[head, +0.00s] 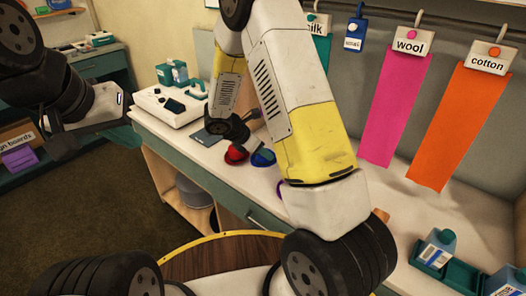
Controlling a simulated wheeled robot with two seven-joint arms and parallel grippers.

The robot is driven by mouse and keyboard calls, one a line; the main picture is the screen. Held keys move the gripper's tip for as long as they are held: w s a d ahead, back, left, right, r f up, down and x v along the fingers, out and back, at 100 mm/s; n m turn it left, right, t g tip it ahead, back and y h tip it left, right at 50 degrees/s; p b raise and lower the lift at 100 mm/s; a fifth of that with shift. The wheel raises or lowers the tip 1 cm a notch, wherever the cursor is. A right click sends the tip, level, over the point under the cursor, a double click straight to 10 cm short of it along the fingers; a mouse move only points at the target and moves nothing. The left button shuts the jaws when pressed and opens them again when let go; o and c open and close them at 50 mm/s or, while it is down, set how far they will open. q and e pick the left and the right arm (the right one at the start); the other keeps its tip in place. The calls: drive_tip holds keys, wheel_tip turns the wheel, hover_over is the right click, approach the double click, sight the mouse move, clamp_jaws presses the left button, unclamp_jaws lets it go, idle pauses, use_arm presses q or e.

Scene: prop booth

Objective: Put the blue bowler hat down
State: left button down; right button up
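A small blue rounded thing, which looks like the blue bowler hat (263,158), shows on or just above the pale counter (222,168), partly behind my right arm. A red rounded hat (236,154) is just left of it. My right arm rises from the bottom, bends at the top and comes down behind itself. Its dark wrist end (238,138) is close above the two hats. The fingers there are hidden or too small to make out. My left gripper (85,132) is dark and hangs over the floor at the left, away from the counter. Its finger gap is unclear.
A white device (168,104) and teal containers (172,73) stand at the counter's far end. Pink (393,115) and orange (455,130) cloths hang from a rail at right. A shelf unit (98,65) stands at left.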

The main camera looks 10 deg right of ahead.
sight(259, 157)
drive_tip(key=shift+f, duration=2.05)
drive_tip(key=o, duration=1.5)
drive_tip(key=shift+f, duration=0.1)
